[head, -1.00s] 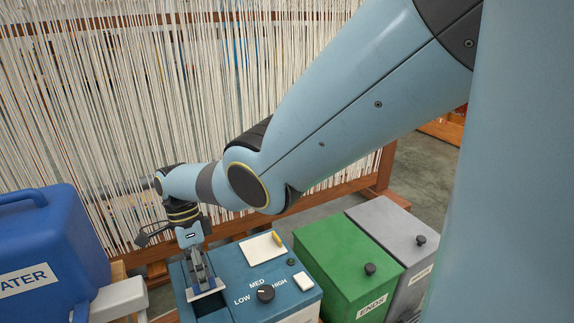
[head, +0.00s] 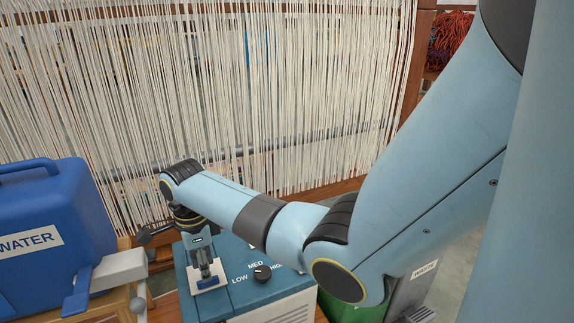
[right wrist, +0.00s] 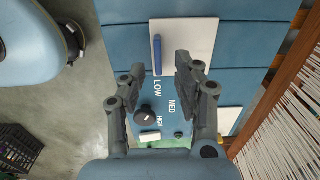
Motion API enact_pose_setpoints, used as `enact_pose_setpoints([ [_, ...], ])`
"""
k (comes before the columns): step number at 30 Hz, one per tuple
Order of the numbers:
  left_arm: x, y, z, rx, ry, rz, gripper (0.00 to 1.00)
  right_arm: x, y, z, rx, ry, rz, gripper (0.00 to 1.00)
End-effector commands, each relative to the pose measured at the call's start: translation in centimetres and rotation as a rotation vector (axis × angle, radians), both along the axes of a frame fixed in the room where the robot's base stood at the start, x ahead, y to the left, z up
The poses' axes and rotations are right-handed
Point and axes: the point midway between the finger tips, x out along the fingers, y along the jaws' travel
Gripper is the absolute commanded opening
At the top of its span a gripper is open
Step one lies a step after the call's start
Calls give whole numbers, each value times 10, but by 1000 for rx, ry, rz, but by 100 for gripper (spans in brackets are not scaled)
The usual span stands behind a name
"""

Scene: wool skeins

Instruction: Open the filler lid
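A blue machine (head: 270,291) with a LOW, MED, HIGH dial (head: 262,273) stands low in the head view. On its top left is a white plate (head: 213,285). The right wrist view shows this plate (right wrist: 196,42) with a blue bar handle (right wrist: 157,55) along one edge. My right gripper (head: 207,283) points down over the plate. In the right wrist view my right gripper (right wrist: 160,62) is open, its fingers apart on either side of the handle's line. I cannot tell whether they touch it. My left gripper is not in view.
A blue WATER container (head: 55,225) stands left of the machine. A green bin (head: 340,308) is at its right, mostly behind my arm. A loom with white warp threads (head: 290,90) rises behind. A black crate (right wrist: 18,150) shows in the right wrist view.

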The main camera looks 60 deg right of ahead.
Motion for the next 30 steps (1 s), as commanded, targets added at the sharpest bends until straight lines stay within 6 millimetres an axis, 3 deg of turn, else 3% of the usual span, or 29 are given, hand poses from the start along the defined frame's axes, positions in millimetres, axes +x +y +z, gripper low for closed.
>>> enact_pose_setpoints([
  [1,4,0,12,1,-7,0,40,0,0,18,0,-1,0,32],
  [9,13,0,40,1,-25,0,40,0,0,76,2,1,1,32],
  [15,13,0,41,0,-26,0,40,-35,0,33,0,51,67,32],
  [30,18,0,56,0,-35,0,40,-120,0,-38,8,145,234,32],
])
